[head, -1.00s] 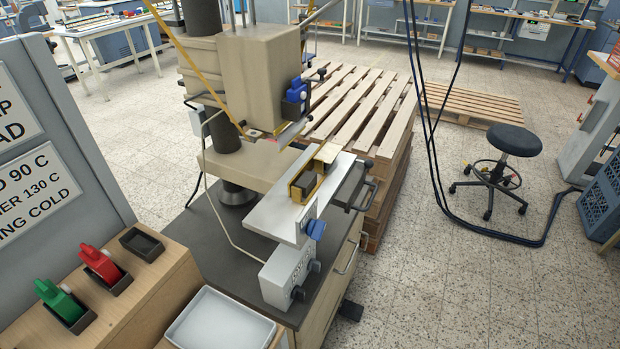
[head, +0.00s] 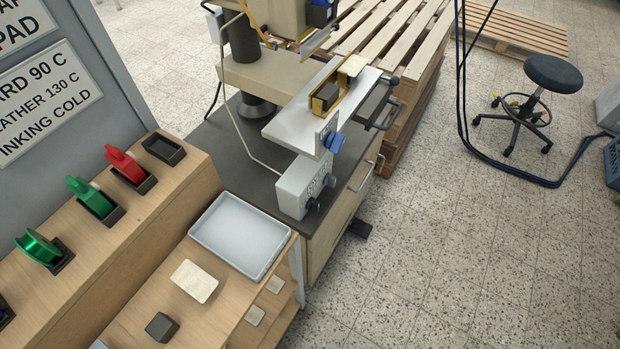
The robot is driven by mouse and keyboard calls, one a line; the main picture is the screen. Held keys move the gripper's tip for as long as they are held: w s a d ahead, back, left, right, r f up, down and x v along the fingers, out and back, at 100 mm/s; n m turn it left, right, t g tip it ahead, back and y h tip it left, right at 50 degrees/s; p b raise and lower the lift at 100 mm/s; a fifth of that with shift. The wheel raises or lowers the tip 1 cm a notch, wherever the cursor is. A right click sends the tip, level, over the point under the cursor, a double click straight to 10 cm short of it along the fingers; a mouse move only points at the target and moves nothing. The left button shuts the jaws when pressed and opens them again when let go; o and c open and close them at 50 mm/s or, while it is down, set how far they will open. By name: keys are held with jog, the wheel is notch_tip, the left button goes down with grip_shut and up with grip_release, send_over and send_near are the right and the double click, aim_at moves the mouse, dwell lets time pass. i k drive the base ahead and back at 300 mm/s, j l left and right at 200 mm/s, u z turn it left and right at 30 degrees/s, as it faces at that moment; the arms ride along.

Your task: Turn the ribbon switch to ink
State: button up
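The stamping press (head: 262,68) stands on a dark-topped cabinet at the upper middle of the head view. A light grey control box (head: 292,190) sits at the front of the cabinet top, below the press's metal table (head: 290,125). Its right face carries small dark knobs, one upper (head: 330,180) and one lower (head: 312,205). The lettering beside them is too small to read, so I cannot tell which one is the ribbon switch or where it points. My gripper is not in view.
A wooden bench with ribbon rolls in holders, green (head: 92,197) and red (head: 125,166), stands at left. A white tray (head: 240,235), a pale card (head: 195,281) and a dark block (head: 161,327) lie before it. Pallets (head: 405,30) stand behind. Floor at right is clear up to a stool (head: 553,74).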

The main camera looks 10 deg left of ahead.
aim_at(329, 180)
jog(key=i+l, duration=0.15)
jog(key=l, duration=0.2)
jog(key=i+l, duration=0.2)
jog(key=l, duration=0.15)
jog(key=i+l, duration=0.15)
jog(key=l, duration=0.15)
jog(key=i+l+u, duration=0.1)
jog(key=l, duration=0.25)
jog(key=i, duration=0.05)
